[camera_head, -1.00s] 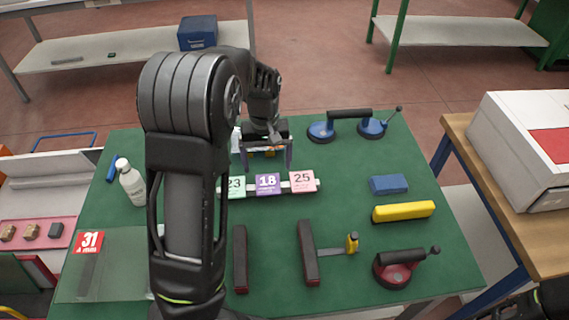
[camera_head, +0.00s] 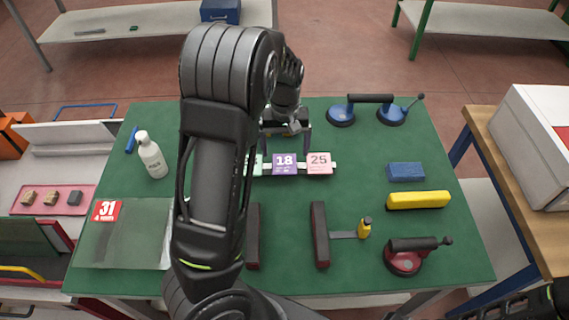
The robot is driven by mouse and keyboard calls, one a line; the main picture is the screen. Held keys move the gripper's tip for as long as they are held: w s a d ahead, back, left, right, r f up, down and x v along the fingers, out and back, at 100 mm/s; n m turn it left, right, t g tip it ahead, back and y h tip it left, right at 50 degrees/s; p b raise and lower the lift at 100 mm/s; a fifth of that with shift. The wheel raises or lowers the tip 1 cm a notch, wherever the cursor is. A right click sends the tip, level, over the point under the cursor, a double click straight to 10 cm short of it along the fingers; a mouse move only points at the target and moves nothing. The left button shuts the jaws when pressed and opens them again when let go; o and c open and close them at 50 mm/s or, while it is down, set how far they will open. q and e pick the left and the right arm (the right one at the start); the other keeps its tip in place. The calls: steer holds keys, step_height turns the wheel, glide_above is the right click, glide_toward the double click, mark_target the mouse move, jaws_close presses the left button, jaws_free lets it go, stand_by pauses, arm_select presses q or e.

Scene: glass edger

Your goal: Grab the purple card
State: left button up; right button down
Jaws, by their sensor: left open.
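The purple card (camera_head: 284,164), marked 18, stands in the middle of a small white rack on the green table. A pink card (camera_head: 319,163), marked 25, is to its right, and a green card (camera_head: 258,165) to its left is mostly hidden by my left arm. My left gripper (camera_head: 284,145) is open, with its fingers pointing down just behind the purple card, one finger to each side. I cannot tell whether it touches the card. My right gripper is not in view; part of my right arm shows at the lower right corner.
The green table (camera_head: 350,270) also holds a white bottle (camera_head: 152,156), a glass sheet (camera_head: 125,240), a blue double suction lifter (camera_head: 370,108), a blue block (camera_head: 405,172), a yellow bar (camera_head: 418,200) and a red suction cup (camera_head: 405,258). A dark bar (camera_head: 319,235) lies in front of the cards.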

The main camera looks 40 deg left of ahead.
mark_target(285, 164)
arm_select(q)
steer(key=shift+a+f+p, duration=0.1)
steer(key=shift+f+p, duration=0.45)
steer(key=shift+f, duration=1.95)
steer(key=shift+f, duration=0.1)
steer(key=shift+c, duration=0.3)
steer(key=c, duration=1.3)
